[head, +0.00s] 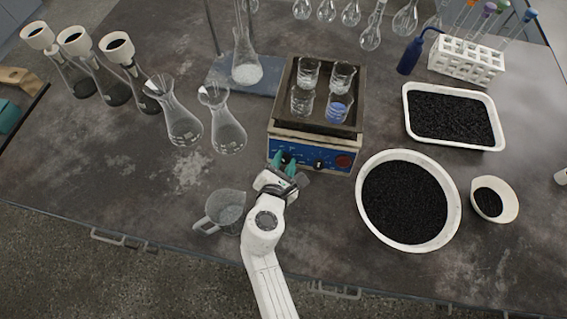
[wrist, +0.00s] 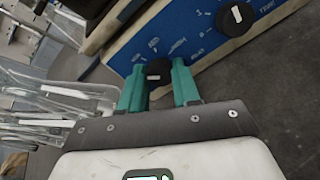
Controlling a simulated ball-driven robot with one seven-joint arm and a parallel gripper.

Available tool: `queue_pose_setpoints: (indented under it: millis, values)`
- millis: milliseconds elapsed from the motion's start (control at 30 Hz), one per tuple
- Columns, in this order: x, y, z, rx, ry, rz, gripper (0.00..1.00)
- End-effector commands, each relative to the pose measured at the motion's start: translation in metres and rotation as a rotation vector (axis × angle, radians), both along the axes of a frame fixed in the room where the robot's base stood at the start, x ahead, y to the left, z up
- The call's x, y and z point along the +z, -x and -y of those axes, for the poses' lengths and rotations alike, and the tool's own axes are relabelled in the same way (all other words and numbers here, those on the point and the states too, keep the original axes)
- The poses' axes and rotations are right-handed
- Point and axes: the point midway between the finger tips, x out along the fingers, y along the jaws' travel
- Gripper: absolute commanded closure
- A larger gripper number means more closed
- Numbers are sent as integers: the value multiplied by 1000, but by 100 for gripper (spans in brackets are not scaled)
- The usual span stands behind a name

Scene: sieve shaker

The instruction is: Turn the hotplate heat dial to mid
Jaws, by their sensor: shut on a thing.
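The hotplate (head: 311,137) is a box with a blue front panel and two black dials. My gripper (head: 285,162) is at the left part of this panel. In the wrist view its two teal fingers (wrist: 159,82) are shut on the black dial (wrist: 158,71), one finger on each side. I take this left dial as the heat dial; its label is not legible and its pointer is mostly hidden. The other dial (wrist: 236,19) has a white pointer mark and stands free, also visible in the head view (head: 319,164).
Several glass beakers (head: 308,72) stand in the hotplate's top. A glass jug (head: 224,209) stands left of my gripper, near the table edge. Flasks (head: 227,132) stand farther left. A large bowl of black grains (head: 365,234) is at right.

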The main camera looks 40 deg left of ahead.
Motion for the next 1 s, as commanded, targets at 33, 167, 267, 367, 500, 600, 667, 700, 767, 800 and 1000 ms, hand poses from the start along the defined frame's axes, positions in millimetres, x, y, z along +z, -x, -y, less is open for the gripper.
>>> queue_pose_setpoints:
  millis: [33,167,267,367,500,600,667,700,767,800,1000]
  values:
    - [-3,-1,1,-18,-37,-22,99]
    - [-3,-1,1,-65,-134,-81,99]
    - [-3,0,1,-99,-210,-128,99]
    - [-3,0,1,-134,-285,-174,99]
    - [-4,-1,2,-185,-391,-239,99]
    - [-4,-1,1,-219,-467,-285,99]
    - [-4,-1,2,-241,-511,-314,99]
    - [-4,-1,2,-256,-542,-331,99]
    - [-4,-1,2,-277,-586,-360,99]
    - [-4,-1,2,-291,-617,-378,99]
    - [-5,-1,2,-359,-763,-468,99]
